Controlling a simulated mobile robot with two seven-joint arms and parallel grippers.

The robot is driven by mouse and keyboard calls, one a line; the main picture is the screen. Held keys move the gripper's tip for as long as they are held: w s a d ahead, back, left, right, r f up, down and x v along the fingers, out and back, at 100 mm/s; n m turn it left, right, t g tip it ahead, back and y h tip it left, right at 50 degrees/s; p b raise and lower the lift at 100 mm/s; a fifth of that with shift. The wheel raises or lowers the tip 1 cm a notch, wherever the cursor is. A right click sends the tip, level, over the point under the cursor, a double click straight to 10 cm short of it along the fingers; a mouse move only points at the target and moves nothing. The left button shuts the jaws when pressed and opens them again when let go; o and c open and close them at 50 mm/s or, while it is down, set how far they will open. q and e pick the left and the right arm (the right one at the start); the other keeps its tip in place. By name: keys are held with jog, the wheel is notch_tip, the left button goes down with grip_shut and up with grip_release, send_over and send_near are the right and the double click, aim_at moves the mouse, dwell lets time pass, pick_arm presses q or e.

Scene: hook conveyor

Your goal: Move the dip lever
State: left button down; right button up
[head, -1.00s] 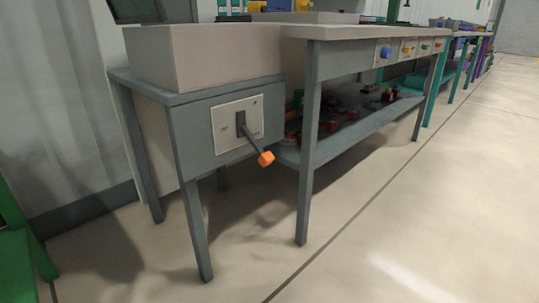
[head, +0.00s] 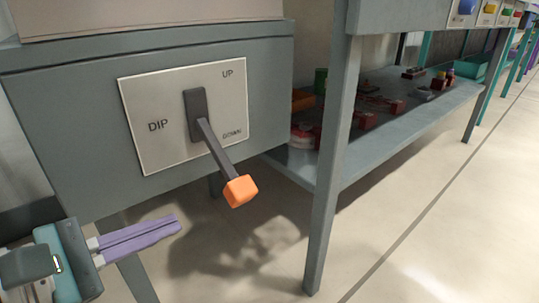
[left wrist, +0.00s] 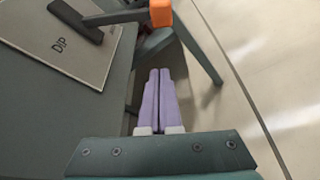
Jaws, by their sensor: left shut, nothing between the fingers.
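The dip lever (head: 217,150) is a dark grey bar with an orange end knob (head: 240,191). It comes out of a pale plate (head: 160,104) marked DIP, UP and DOWN, and slants down to the right, with the knob below the DOWN mark. In the left wrist view the orange knob (left wrist: 161,13) is at the top edge, partly cut off. My left gripper (head: 178,223) has purple fingers, which are shut and empty. It is to the left of the knob and a little lower in the picture, apart from it. My right gripper is not in view.
The plate is on the front of a grey cabinet (head: 60,125). A table leg (head: 335,170) stands to the right of the knob. A lower shelf (head: 400,125) behind it holds several red parts. The floor in front is clear.

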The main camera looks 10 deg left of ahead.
aim_at(221, 159)
pick_arm(q)
jog(key=b+x, duration=0.2)
jog(key=x, duration=0.7)
jog(key=s+d+r+p, duration=0.1)
jog(key=p, duration=0.1)
jog(key=s+d+r+p, duration=0.1)
jog(key=r, duration=0.1)
jog(key=shift+p, duration=0.4)
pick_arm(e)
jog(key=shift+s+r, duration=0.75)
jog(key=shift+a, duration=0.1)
